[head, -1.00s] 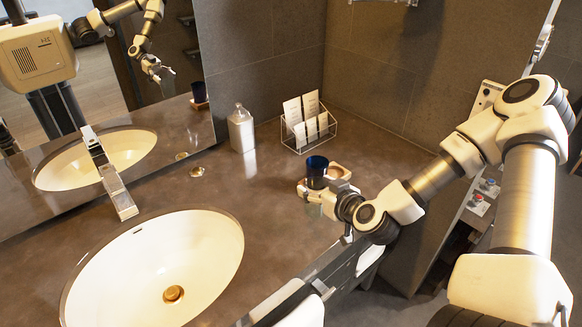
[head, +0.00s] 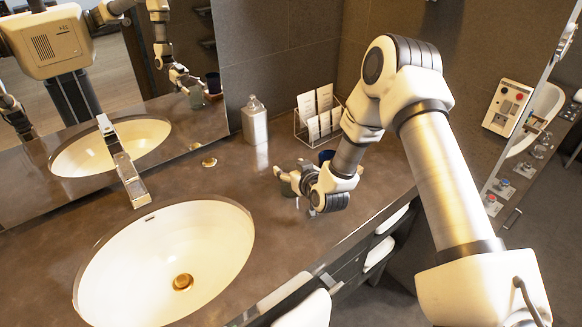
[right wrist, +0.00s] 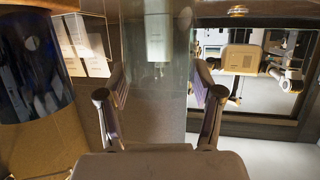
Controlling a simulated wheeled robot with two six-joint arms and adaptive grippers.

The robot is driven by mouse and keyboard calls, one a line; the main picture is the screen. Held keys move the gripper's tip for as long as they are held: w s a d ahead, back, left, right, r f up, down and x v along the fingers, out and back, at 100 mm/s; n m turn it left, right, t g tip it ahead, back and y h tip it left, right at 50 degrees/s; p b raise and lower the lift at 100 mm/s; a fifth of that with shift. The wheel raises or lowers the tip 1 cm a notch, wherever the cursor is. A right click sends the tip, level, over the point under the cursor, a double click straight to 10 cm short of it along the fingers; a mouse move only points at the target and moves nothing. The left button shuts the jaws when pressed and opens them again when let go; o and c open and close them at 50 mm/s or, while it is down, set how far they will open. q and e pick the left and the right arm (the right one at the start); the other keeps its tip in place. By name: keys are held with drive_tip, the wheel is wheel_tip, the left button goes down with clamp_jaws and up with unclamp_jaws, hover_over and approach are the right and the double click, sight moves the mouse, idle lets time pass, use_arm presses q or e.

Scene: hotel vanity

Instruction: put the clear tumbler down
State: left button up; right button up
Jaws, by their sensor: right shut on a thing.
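My right gripper (head: 287,181) is low over the counter, to the right of the sink. In the right wrist view its two fingers (right wrist: 160,82) stand on both sides of the clear tumbler (right wrist: 155,105), which is see-through and faint, and they are shut on it. In the head view the gripper and wrist mostly hide the tumbler. I cannot tell whether its base touches the counter. My left gripper is not in view.
A dark blue tumbler (head: 326,156) stands just behind my right wrist, and close on the left in the wrist view (right wrist: 35,65). A soap bottle (head: 254,121) and a wire card rack (head: 303,128) stand near the wall. Counter between sink (head: 165,250) and gripper is bare.

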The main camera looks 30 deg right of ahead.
drive_tip(key=shift+s+f, duration=0.1)
drive_tip(key=shift+s, duration=0.05)
drive_tip(key=o, duration=1.6)
drive_tip(key=shift+o, duration=0.3)
drive_tip(key=shift+r, duration=0.3)
drive_tip(key=b+v, duration=0.1)
drive_tip(key=v, duration=1.1)
drive_tip(key=shift+b, duration=0.4)
drive_tip(key=shift+f, duration=0.15)
